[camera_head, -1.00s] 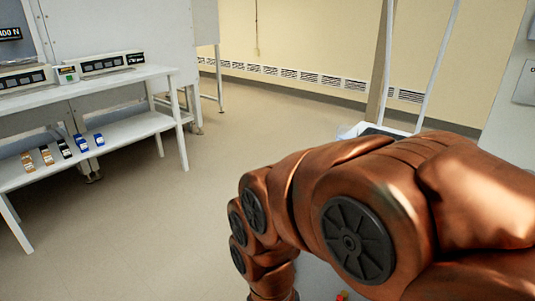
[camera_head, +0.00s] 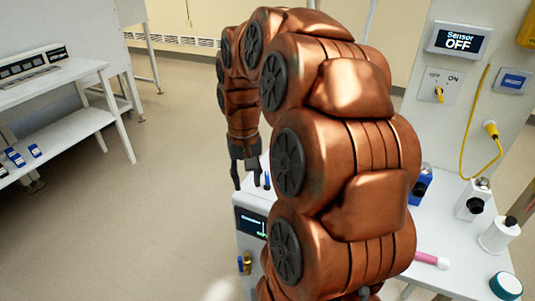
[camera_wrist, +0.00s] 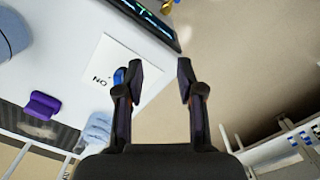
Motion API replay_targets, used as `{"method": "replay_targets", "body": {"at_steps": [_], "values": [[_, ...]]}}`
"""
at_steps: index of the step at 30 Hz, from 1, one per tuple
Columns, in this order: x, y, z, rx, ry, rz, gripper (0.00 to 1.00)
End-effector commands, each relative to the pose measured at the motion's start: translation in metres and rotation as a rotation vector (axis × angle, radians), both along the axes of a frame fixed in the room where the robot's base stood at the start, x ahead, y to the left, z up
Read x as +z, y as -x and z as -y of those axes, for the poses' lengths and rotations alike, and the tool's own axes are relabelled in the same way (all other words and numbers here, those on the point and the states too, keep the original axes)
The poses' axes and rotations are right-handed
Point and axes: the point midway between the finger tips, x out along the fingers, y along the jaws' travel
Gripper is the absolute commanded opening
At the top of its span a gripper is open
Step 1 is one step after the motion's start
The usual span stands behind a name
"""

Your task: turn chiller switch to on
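The chiller looks to be the white box with a dark display (camera_head: 252,226) on its front, at lower centre in the head view. In the wrist view a white plate (camera_wrist: 112,58) marked ON lies on its top, with a blue switch lever (camera_wrist: 118,76) beside the lettering. The lever is partly hidden by the left finger; I cannot tell if they touch. My gripper (camera_head: 247,184) points down near the chiller's top edge. The wrist view also shows the gripper (camera_wrist: 160,76) open and empty, its gap over the box edge and floor.
Another panel at right has a yellow switch (camera_head: 439,93) marked OFF and ON under a "Sensor OFF" display (camera_head: 459,40). A yellow cable (camera_head: 464,140), bottles and a pink-handled item (camera_head: 432,260) are at the right bench. A white shelf bench (camera_head: 62,84) stands left. Floor between is clear.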

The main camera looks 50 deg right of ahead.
Motion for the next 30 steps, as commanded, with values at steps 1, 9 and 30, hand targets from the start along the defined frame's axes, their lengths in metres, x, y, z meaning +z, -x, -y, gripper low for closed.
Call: {"method": "replay_targets", "body": {"at_steps": [1, 9, 30], "values": [[0.019, -0.002, 0.018, -0.042, 0.004, 0.008, 0.38], [0.044, -0.003, 0.072, -0.162, 0.024, 0.035, 0.38], [-0.026, -0.002, 0.076, -0.172, 0.024, 0.031, 0.38]]}}
